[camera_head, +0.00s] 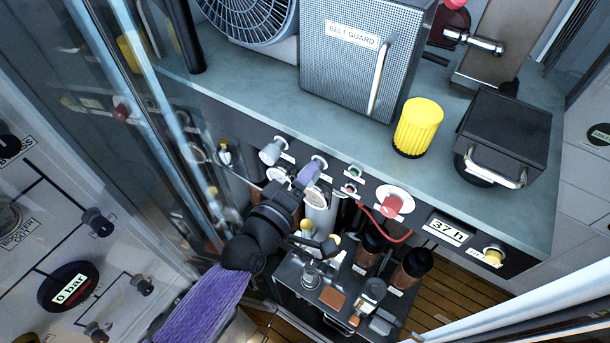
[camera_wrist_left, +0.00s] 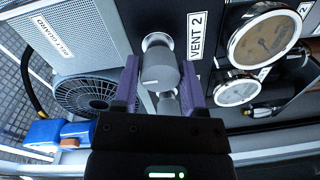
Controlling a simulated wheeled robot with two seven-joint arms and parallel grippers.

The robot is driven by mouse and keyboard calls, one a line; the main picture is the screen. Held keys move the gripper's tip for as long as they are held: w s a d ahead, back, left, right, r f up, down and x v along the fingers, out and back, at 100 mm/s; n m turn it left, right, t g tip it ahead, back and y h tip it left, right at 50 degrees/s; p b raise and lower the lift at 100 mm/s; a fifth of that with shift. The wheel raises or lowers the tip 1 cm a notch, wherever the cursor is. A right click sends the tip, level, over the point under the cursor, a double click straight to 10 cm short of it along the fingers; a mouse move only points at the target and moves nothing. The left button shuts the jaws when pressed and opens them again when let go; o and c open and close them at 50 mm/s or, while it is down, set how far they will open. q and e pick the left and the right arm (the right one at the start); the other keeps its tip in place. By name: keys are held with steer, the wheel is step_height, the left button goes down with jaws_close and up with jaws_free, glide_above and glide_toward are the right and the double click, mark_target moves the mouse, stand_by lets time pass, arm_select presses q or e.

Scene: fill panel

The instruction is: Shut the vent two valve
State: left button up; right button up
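The vent two valve is a grey round knob (camera_wrist_left: 160,72) on the dark panel, beside a "VENT 2" label (camera_wrist_left: 197,35) in the left wrist view. My left gripper (camera_wrist_left: 160,75) has its two purple fingers spread, one on each side of this knob. The gaps are narrow, and I cannot tell whether either finger touches it. In the head view my left gripper (camera_head: 309,173) is at the panel's upper row, covering most of the knob. My right gripper is not in view.
Another grey knob (camera_head: 271,152) is just left of the gripper. Gauges (camera_wrist_left: 262,38) sit close beside the label. A red knob (camera_head: 392,205), a red hose and a "37 h" display (camera_head: 444,232) lie to the right. The belt guard (camera_head: 355,60) stands on the bench above.

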arm_select(q)
steer(key=o, duration=0.3)
steer(key=b+v, duration=0.1)
steer(key=v, duration=0.9)
